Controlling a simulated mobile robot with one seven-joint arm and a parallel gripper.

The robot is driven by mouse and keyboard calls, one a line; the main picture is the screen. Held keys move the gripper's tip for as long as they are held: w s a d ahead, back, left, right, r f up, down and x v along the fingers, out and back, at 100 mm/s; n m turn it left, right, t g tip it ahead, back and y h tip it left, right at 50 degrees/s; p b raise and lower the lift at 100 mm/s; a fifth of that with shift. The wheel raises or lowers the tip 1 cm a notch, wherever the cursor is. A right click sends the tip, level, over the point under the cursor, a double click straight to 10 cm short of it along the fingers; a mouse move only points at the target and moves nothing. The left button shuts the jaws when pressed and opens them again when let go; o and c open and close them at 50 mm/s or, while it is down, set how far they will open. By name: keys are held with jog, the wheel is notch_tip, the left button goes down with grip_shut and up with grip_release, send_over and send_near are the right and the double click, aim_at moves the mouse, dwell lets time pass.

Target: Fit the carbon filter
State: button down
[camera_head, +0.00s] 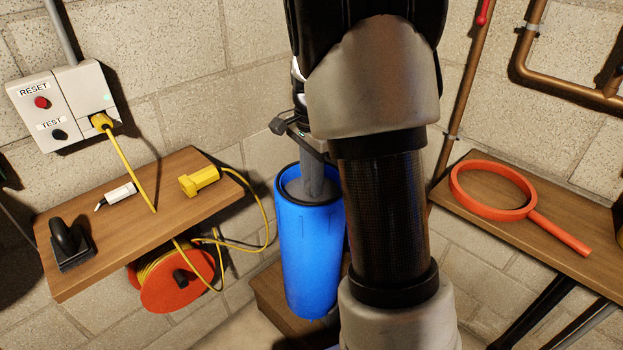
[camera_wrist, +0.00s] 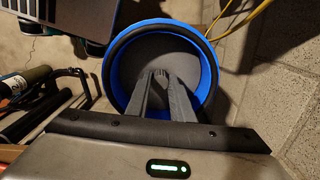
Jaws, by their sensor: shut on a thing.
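A blue cylindrical housing (camera_head: 305,255) stands upright left of my arm in the head view. It has an open top with a dark ring inside the rim. The wrist view shows the housing (camera_wrist: 113,82) from above, with a grey round part (camera_wrist: 180,52) inside that may be the carbon filter. My gripper (camera_wrist: 160,75) reaches down through the opening, fingers close together and shut near the middle of the grey part. The gripper also shows in the head view (camera_head: 316,190). The exact grip and the depth of the fingertips are hard to make out.
A wooden block (camera_head: 262,298) is at the housing's foot. A wooden shelf (camera_head: 105,225) on the left holds a yellow plug (camera_head: 199,181). An orange reel (camera_head: 178,278) is below it. An orange ring wrench (camera_head: 565,240) lies on the right shelf (camera_head: 452,198). A copper pipe (camera_head: 462,100) runs behind my arm.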

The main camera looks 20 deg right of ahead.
jog(key=c, duration=1.5)
grip_release()
jog(key=shift+o, duration=0.2)
notch_tip(320, 180, up, 18)
jog(key=p, duration=0.5)
jog(key=shift+f, duration=0.25)
jog(key=s+a+r+n+t+p, duration=0.1)
jog(key=s+a+n+t, duration=0.3)
jog(key=s+n, duration=0.55)
jog(key=s+a+r+n+t+p, duration=0.15)
jog(key=s+a+n, duration=0.45)
jog(key=s, duration=0.7)
notch_tip(320, 180, up, 20)
jog(key=p, duration=1.9)
jog(key=shift+w, duration=0.3)
